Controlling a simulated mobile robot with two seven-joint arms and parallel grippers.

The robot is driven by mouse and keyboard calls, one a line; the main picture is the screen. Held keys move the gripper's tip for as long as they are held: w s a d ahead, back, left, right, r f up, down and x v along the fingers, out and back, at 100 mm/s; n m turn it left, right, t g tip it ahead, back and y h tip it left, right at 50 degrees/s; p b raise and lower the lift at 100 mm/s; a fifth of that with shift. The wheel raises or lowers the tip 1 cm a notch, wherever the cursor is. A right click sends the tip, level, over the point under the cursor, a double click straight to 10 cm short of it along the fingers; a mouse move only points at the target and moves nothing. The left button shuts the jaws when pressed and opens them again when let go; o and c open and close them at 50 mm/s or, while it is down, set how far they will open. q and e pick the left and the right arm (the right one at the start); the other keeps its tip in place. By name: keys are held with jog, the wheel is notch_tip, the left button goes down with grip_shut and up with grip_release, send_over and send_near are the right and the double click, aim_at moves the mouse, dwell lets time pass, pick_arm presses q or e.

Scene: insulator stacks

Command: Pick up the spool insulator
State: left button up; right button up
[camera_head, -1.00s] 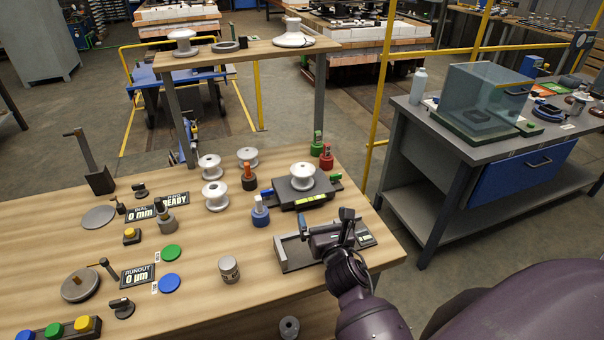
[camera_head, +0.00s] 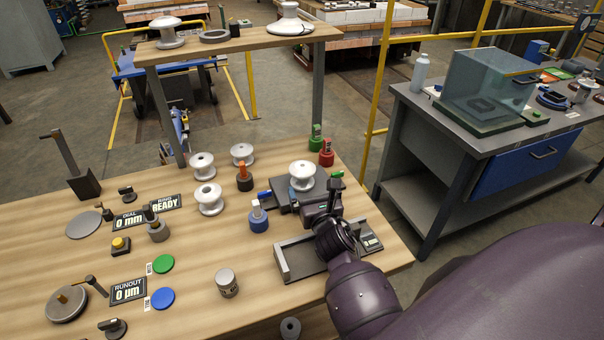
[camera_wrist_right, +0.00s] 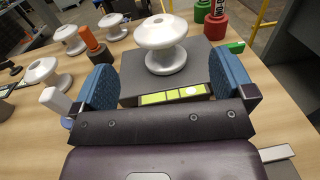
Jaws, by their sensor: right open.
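A white spool insulator (camera_head: 302,176) stands upright on a dark grey block device with a lit yellow-green strip. In the right wrist view the same spool (camera_wrist_right: 161,45) stands just beyond and between my open fingertips. My right gripper (camera_head: 320,192) is open and empty, close in front of the device; in the wrist view its blue finger pads (camera_wrist_right: 166,86) are apart on both sides of the device's front. Other white spools stand on the table to the left: one at front (camera_head: 208,199), one behind it (camera_head: 203,166), one further right (camera_head: 242,154). My left gripper is not in view.
Red (camera_head: 326,152), green (camera_head: 315,138), orange-topped dark (camera_head: 244,177) and blue (camera_head: 258,216) holders stand around the device. A grey tray (camera_head: 300,262) lies in front, under my right arm. A raised shelf (camera_head: 235,45) with larger insulators stands at the back.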

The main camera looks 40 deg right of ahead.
aim_at(306, 177)
jog(key=shift+x, duration=3.8)
jog(key=shift+f, duration=0.15)
jog(key=c, duration=1.1)
